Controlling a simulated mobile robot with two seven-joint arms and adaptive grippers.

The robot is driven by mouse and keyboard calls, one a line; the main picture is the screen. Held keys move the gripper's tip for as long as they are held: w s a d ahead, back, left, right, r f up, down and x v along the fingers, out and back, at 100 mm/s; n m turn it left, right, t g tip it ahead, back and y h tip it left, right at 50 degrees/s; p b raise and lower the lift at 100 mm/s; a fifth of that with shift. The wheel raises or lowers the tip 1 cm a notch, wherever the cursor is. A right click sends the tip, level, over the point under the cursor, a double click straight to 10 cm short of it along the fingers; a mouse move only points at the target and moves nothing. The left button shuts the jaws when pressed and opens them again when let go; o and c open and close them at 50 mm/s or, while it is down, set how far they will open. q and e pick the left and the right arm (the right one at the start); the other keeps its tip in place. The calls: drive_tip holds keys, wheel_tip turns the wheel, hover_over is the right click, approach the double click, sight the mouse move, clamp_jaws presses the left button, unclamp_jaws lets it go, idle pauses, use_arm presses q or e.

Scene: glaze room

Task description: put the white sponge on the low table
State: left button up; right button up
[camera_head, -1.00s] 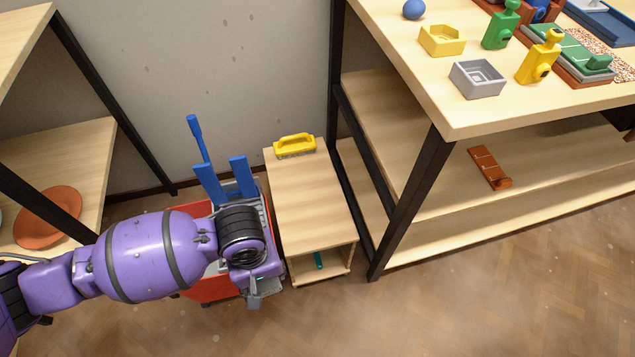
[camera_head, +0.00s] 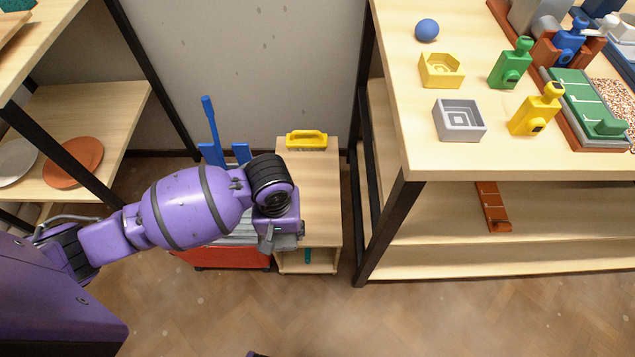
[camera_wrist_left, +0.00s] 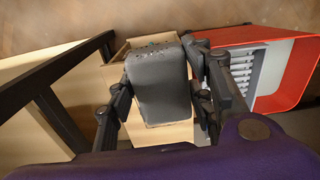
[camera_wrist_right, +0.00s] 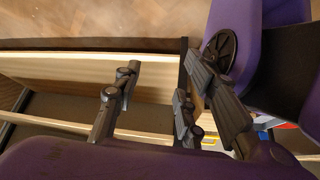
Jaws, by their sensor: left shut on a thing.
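The low table (camera_head: 318,190) is a small pale wooden table between the red bin and the big workbench, and it also shows below the held block in the left wrist view (camera_wrist_left: 163,135). My left gripper (camera_head: 283,238) is at the table's front left, over the edge beside the bin. It is shut on a grey, rounded, sponge-like block (camera_wrist_left: 158,85) with a speckled end; it looks dark grey, not white. I cannot tell the block's height above the table. My right gripper (camera_wrist_right: 158,92) is open and empty. No other sponge shows.
A yellow-handled brush (camera_head: 306,140) lies at the back of the low table; its middle top is clear. The red bin (camera_head: 230,257) with blue-handled tools stands left. The workbench (camera_head: 400,215) stands close on the right, with several bottles and boxes on top.

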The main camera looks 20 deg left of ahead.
use_arm(q)
drive_tip(key=shift+w+a, duration=0.1)
drive_tip(key=shift+w+f, duration=0.15)
drive_tip(key=shift+w, duration=0.15)
drive_tip(key=w+f+b, duration=0.3)
drive_tip(key=w+f, duration=0.1)
drive_tip(key=w, duration=0.3)
drive_tip(key=b, duration=0.3)
hover_over(306, 211)
drive_tip(key=s, duration=0.2)
drive_tip(key=shift+m, duration=0.3)
drive_tip(key=f, duration=0.4)
drive_tip(key=shift+w+f, duration=0.5)
drive_tip(key=shift+w, duration=0.1)
drive_tip(key=f, duration=0.1)
drive_tip(key=f+b, duration=0.2)
drive_tip(key=f, duration=0.1)
drive_tip(key=shift+w, duration=0.35)
drive_tip(key=shift+r, duration=0.25)
